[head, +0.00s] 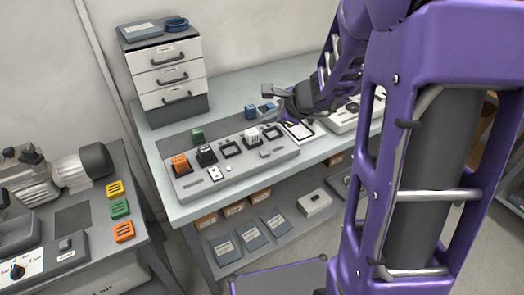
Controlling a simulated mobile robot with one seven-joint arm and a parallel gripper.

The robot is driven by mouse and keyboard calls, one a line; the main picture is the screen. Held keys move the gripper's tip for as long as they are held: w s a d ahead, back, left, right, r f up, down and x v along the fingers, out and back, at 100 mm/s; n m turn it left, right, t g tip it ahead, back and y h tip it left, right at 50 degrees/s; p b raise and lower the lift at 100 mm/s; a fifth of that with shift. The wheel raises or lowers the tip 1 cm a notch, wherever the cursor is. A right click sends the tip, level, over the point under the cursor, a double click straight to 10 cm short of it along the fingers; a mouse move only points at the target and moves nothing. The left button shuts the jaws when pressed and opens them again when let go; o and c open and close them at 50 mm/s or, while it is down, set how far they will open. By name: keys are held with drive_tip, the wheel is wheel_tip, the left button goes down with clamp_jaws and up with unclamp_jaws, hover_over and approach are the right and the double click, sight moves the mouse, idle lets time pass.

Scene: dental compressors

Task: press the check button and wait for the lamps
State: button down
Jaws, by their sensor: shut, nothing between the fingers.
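A grey panel unit (238,172) lies on the workbench, with a row of sockets. An orange block (180,163), a black block (207,155) and a white block (253,138) sit along the row. Small white rocker-like parts (213,173) are on its front face. I cannot tell which part is the check button, nor make out any lit lamp. My gripper (274,101) is shut and empty at the end of my purple arm, above the back right of the panel unit.
A green block (197,134) and a blue block (250,112) stand behind the panel. A drawer cabinet (170,75) is at the back left. A left bench holds a compressor (30,180) and yellow, green and orange blocks. A lower shelf carries boxes and dark packets (252,235).

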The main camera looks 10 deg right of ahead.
sight(268, 154)
wheel_tip(268, 154, down, 9)
drive_tip(key=b, duration=0.8)
drive_tip(key=shift+r, duration=0.1)
idle(1.9)
drive_tip(key=shift+f+b, duration=0.4)
drive_tip(key=shift+b, duration=0.1)
drive_tip(key=shift+f, duration=0.5)
idle(0.6)
drive_tip(key=shift+r+p, duration=0.7)
drive_tip(key=shift+r, duration=0.25)
